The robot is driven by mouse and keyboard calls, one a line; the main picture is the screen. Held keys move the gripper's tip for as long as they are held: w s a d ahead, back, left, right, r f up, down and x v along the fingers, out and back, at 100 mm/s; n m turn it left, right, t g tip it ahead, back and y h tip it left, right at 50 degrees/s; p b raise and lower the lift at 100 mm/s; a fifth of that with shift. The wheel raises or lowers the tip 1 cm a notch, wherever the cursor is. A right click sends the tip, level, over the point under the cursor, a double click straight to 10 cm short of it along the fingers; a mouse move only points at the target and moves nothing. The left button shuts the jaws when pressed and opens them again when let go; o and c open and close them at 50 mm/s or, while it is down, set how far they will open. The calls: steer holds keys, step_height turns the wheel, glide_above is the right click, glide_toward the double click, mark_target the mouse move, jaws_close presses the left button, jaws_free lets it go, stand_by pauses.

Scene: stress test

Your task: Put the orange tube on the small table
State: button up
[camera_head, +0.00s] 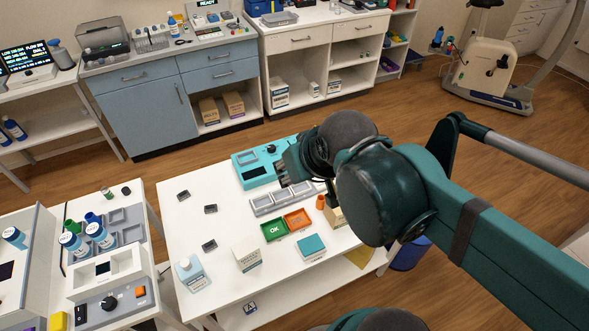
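A small orange tube (320,202) stands on the white table (190,230) in the middle, just right of an orange tray (298,219) and beside a cream box. I cannot tell which table is the small one; another white table (152,217) with equipment stands at the left. My gripper (292,172) is above the back right part of the middle table, close to a teal device and a grey rack. My own wrist covers most of it, so its fingers and anything between them are not clear.
A teal device (252,173) and grey rack (270,204) are behind.

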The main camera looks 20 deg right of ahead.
steer(key=shift+o, duration=0.3)
steer(key=shift+a, duration=0.1)
stand_by(0.4)
steer(key=m+g, duration=0.7)
steer(key=m, duration=1.9)
glide_above(321, 202)
step_height(321, 202, down, 21)
steer(key=shift+w+d, duration=0.35)
steer(key=shift+w, duration=0.05)
steer(key=shift+r, duration=0.1)
steer(key=shift+f+b, duration=0.5)
steer(key=shift+f, duration=0.85)
